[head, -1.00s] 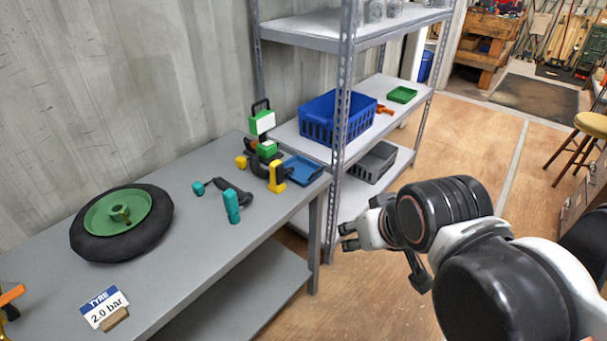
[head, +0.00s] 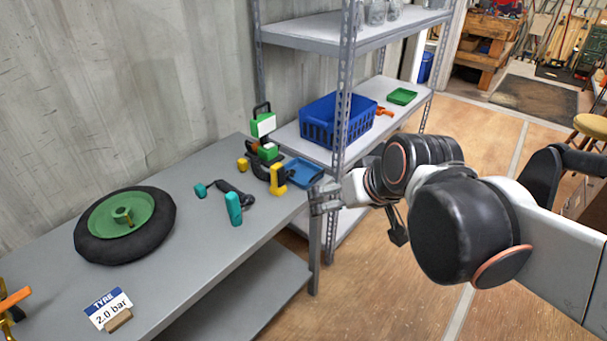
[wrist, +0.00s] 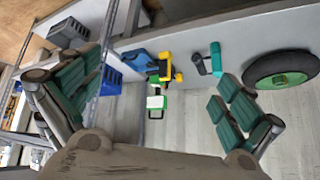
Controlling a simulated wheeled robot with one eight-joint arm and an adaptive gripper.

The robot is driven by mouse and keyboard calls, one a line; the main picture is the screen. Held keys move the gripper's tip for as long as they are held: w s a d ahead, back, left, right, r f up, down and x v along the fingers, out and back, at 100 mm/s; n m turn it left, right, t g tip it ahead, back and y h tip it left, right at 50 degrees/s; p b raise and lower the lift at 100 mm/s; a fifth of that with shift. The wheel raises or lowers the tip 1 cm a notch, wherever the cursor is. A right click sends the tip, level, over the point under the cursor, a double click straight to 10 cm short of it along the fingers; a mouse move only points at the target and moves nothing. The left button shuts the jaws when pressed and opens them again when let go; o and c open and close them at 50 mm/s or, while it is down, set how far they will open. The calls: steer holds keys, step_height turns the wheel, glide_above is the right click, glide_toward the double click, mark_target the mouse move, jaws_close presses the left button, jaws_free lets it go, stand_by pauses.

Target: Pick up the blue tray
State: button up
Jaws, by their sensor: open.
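The blue tray (head: 303,172) is small, shallow and open-topped. It lies on the far right end of the grey workbench, close to the shelf rack. In the wrist view the blue tray (wrist: 138,60) shows between my spread fingers, partly beside a yellow tool. My gripper (head: 322,199) is off the bench's right end, in front of and a little right of the tray in the head view. In the wrist view my gripper (wrist: 155,95) has its two green-padded fingers wide apart with nothing between them.
Yellow-and-black tool (head: 278,178) and green-and-white items (head: 264,126) stand left of the tray. A teal-handled tool (head: 233,208), a wheel (head: 125,226) and a tyre card (head: 107,309) are on the bench. A metal rack post and blue basket (head: 318,122) are close behind the tray.

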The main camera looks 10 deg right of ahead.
steer(key=w+d+f+n+t+y+p, duration=0.1)
steer(key=w+f+y, duration=0.1)
steer(key=w, duration=0.8)
steer(key=w+d+f+n+y, duration=0.1)
steer(key=w+f+y, duration=0.1)
steer(key=w, duration=0.8)
steer(key=w+d+f+n+t+y, duration=0.2)
steer(key=w+d+f+n+y, duration=0.15)
steer(key=w+f, duration=0.55)
steer(key=n+t+y+b, duration=0.1)
steer(key=n+t+b, duration=0.1)
glide_toward(307, 178)
steer(key=w+a, duration=0.1)
steer(key=w+a+r, duration=0.1)
steer(key=w+a, duration=0.1)
steer(key=shift+w+a+r, duration=0.15)
steer(key=shift+w+r, duration=0.05)
steer(key=shift+r, duration=0.05)
steer(key=b+x, duration=0.2)
steer(key=x, duration=0.3)
steer(key=shift+w+f, duration=0.1)
steer(key=shift+f, duration=0.05)
steer(key=c, duration=0.8)
